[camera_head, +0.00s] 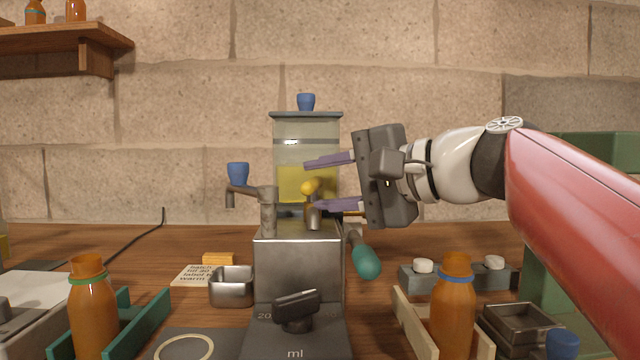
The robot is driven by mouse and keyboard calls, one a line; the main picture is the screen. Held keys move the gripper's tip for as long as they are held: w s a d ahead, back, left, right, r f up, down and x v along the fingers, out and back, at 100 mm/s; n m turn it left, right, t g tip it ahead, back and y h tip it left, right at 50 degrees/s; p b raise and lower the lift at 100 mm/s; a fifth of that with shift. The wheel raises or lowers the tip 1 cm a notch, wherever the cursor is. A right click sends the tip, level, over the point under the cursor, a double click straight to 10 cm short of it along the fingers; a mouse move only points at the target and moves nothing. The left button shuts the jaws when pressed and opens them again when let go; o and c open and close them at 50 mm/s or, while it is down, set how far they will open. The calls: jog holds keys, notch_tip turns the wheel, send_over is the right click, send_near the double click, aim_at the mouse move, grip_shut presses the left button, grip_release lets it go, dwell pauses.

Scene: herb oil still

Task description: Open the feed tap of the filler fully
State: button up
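The filler stands in the middle: a steel box body (298,268) under a clear tank (292,150) with yellow liquid and a blue lid knob. I see a gap to both fingers; depth is hard to judge. A teal-handled lever (365,258) hangs at the filler's right side.
A spout with a blue top (238,174) stands left of the tank. A black knob (296,308) is in front. Amber bottles (94,310) stand in holders left and right (452,308). A small metal cup (232,287) stands left. My arm covers the right side.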

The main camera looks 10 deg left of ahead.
jog(key=shift+x, duration=1.35)
grip_shut()
jog(key=shift+w+r+n+g+y+p, duration=0.1)
jog(key=shift+n+g+y+p, duration=0.3)
jog(key=shift+n+g, duration=1.2)
jog(key=shift+g, duration=0.4)
grip_release()
